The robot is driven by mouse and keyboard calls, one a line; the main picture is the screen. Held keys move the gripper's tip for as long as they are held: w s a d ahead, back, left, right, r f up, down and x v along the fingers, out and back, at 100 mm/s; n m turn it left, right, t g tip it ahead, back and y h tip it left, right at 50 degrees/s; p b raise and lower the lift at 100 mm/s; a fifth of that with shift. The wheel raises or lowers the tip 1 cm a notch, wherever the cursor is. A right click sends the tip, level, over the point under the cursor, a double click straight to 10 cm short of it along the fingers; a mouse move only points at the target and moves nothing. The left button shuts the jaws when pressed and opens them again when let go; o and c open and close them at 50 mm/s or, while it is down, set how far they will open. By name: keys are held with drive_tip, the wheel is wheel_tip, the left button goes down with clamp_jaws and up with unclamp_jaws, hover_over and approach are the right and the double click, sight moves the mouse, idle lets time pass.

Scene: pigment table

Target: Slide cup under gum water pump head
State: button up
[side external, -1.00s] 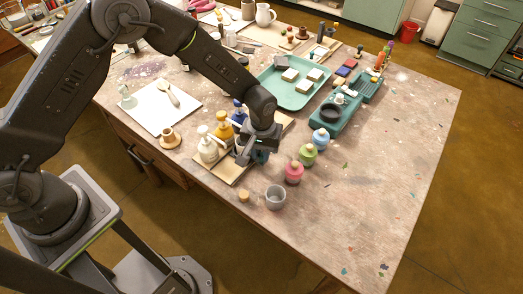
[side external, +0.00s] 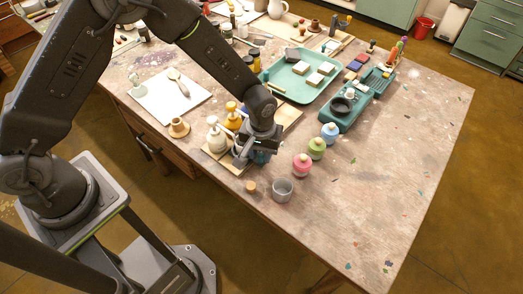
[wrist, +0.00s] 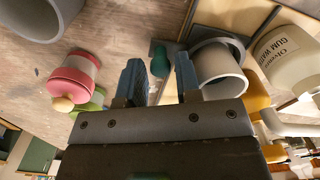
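A grey cup (wrist: 243,82) lies just right of my gripper's right finger in the wrist view; whether they touch I cannot tell. Beyond it is the pale bottle labelled gum water (wrist: 290,62). In the side view a white pump bottle (side external: 215,140) stands on the wooden board, left of my gripper (side external: 243,160). My gripper (wrist: 159,78) is open, fingers apart, low at the board. A teal object (wrist: 160,60) shows beyond the gap between the fingers. The arm hides most of the cup in the side view.
Another grey cup (side external: 282,191) stands near the front edge beside a cork-coloured piece (side external: 251,187). Pink (side external: 302,165), green (side external: 317,148) and blue (side external: 330,132) bottles stand right of my gripper. A yellow pump bottle (side external: 232,122) is behind the white one.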

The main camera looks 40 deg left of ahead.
wheel_tip(320, 180, up, 14)
idle(0.6)
